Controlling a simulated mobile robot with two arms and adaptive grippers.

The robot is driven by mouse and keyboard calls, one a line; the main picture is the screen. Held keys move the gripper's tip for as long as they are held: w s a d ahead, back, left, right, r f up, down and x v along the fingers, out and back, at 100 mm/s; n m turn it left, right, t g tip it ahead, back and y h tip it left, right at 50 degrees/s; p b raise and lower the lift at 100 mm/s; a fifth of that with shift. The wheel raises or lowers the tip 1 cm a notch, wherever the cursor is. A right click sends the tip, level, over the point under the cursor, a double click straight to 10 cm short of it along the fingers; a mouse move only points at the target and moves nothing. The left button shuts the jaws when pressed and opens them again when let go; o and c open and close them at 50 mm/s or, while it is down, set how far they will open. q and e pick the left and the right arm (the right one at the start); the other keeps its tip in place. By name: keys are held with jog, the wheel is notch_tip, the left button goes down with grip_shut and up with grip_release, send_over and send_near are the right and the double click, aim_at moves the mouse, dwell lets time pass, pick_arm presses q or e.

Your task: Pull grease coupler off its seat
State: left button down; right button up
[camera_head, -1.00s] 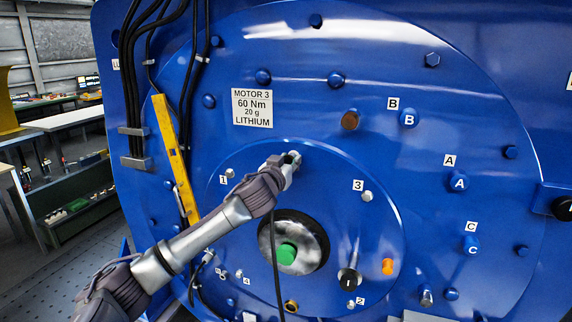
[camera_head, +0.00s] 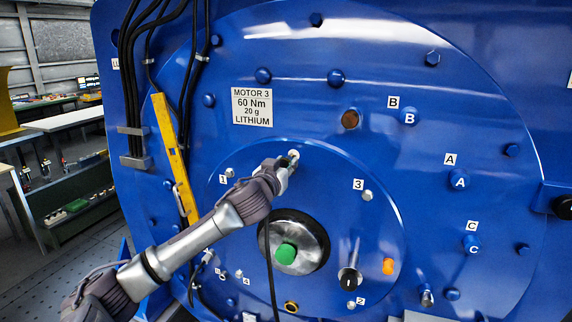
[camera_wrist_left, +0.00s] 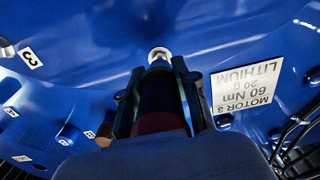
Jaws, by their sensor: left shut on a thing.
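My left gripper (camera_head: 283,168) is shut on the grease coupler, close to the upper part of the round blue motor cover. In the left wrist view the coupler (camera_wrist_left: 162,92) is a dark cylinder with a dark red part behind it, between the two fingers. A pale metal fitting (camera_head: 293,155), the seat, shows just beyond the fingertips; it also shows in the left wrist view (camera_wrist_left: 158,54). I cannot tell whether coupler and seat still touch. The head view hides most of the coupler behind the gripper. A black hose (camera_head: 270,250) hangs below the gripper. My right gripper is out of view.
A green button (camera_head: 286,254) sits in the central hub below the gripper. A black-ended part (camera_head: 350,279) and an orange plug (camera_head: 388,267) are lower right. A yellow bar (camera_head: 175,155) and black cables run up the left side. A MOTOR 3 label (camera_head: 252,107) is above.

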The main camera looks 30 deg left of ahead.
pick_arm(q)
jog(key=shift+b+v, duration=0.4)
jog(key=shift+v, duration=1.15)
jog(key=shift+s+d+b, duration=0.15)
jog(key=shift+s+b, duration=0.2)
jog(key=shift+s, duration=0.35)
jog(key=b+v, duration=1.5)
jog(key=v, duration=0.5)
jog(key=shift+s, duration=0.3)
